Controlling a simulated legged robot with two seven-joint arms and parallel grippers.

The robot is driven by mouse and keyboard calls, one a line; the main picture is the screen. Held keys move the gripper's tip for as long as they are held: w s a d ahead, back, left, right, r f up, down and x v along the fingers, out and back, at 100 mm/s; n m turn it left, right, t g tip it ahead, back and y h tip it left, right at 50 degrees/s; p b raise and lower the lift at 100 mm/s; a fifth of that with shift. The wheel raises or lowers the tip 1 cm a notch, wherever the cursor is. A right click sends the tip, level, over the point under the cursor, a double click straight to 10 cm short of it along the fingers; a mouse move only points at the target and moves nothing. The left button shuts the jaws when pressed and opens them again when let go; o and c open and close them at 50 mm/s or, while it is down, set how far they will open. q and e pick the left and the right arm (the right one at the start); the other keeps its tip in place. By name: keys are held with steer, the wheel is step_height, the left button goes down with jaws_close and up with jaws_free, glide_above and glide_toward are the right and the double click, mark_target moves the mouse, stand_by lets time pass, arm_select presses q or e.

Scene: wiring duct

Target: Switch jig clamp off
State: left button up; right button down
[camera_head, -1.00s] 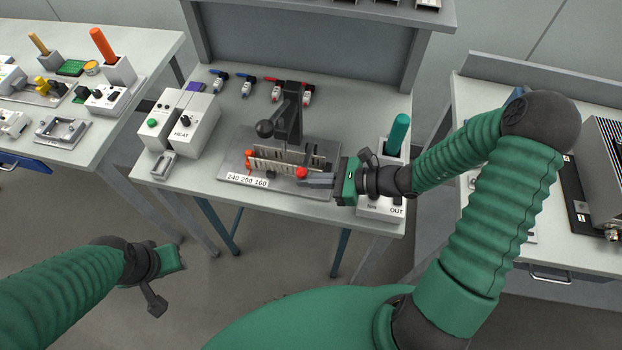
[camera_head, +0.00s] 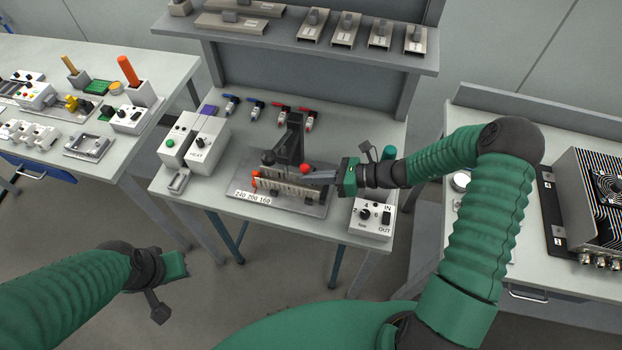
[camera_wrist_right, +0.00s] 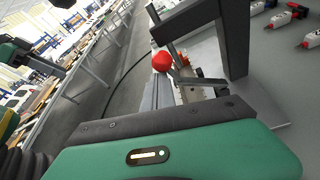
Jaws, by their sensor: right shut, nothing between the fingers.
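The clamp's red ball knob (camera_head: 306,168) is at the holder's right end and shows large in the right wrist view (camera_wrist_right: 162,61). My right gripper (camera_head: 320,177) is shut and empty. Its fingers point left, just below and beside the red knob; I cannot tell whether they touch it. My left gripper (camera_head: 176,265) hangs in front of the bench at lower left, away from the jig; its jaws are unclear.
A HEAT box (camera_head: 207,143) stands left of the jig, and a dial and IN/OUT switch box (camera_head: 371,216) stands right, under my right wrist. A shelf (camera_head: 300,40) with metal parts runs above. A label strip edges the jig's front.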

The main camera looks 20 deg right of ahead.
steer(key=shift+w+d+r, duration=0.1)
steer(key=shift+d+r, duration=0.15)
steer(key=shift+d, duration=0.2)
arm_select(q)
steer(key=shift+w+d+r, duration=0.15)
steer(key=shift+d+r, duration=0.25)
arm_select(e)
steer(key=shift+w, duration=0.15)
arm_select(q)
steer(key=shift+a, duration=0.25)
arm_select(e)
steer(key=shift+a, duration=0.2)
